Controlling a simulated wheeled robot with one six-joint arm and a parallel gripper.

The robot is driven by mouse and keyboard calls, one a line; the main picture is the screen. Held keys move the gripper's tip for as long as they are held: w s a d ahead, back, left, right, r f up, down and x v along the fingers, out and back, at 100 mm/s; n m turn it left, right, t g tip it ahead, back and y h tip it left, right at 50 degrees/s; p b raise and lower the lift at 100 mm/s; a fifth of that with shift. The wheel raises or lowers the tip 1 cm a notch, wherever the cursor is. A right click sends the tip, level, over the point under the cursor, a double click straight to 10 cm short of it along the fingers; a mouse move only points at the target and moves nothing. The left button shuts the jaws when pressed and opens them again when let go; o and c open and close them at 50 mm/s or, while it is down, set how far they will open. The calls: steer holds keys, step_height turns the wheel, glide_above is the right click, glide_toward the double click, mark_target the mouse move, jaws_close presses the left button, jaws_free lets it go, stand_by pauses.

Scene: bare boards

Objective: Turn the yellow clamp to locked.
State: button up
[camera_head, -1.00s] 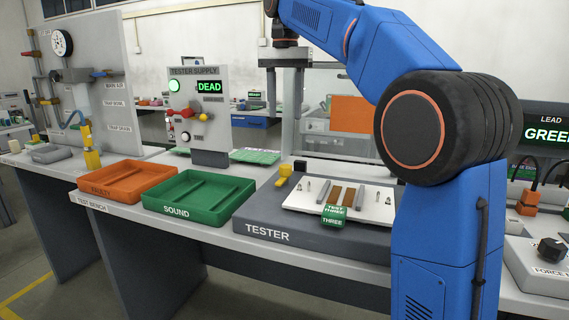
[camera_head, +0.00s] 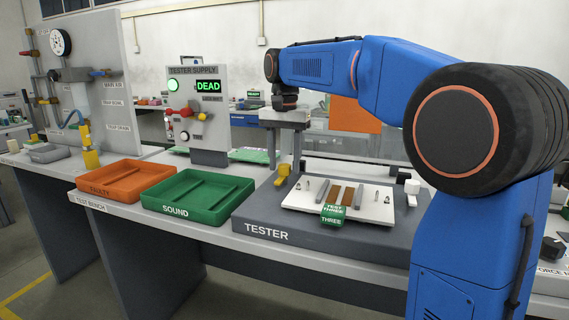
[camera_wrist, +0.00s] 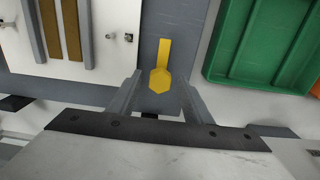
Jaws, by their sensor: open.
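The yellow clamp (camera_head: 283,171) stands at the back left of the grey tester block (camera_head: 262,232), beside the white plate. In the wrist view the clamp (camera_wrist: 162,80) shows from above as a hexagonal knob with a straight bar pointing to the top of the picture. My gripper (camera_head: 289,160) is over the clamp, pointing down. In the wrist view my gripper (camera_wrist: 159,88) is open, with one finger on each side of the knob and visible gaps on both sides. I cannot tell how far the fingertips are above or around it.
A white plate (camera_head: 297,207) carries a green TEST THREE card (camera_head: 333,214). A white clamp (camera_head: 411,187) stands at its right. The green SOUND tray (camera_head: 175,213) and orange FAULTY tray (camera_head: 100,188) are left. The supply panel (camera_head: 182,75) reads DEAD with a green lamp lit.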

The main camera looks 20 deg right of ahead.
steer(key=shift+f, duration=0.25)
steer(key=c, duration=1.1)
steer(key=shift+o, duration=0.2)
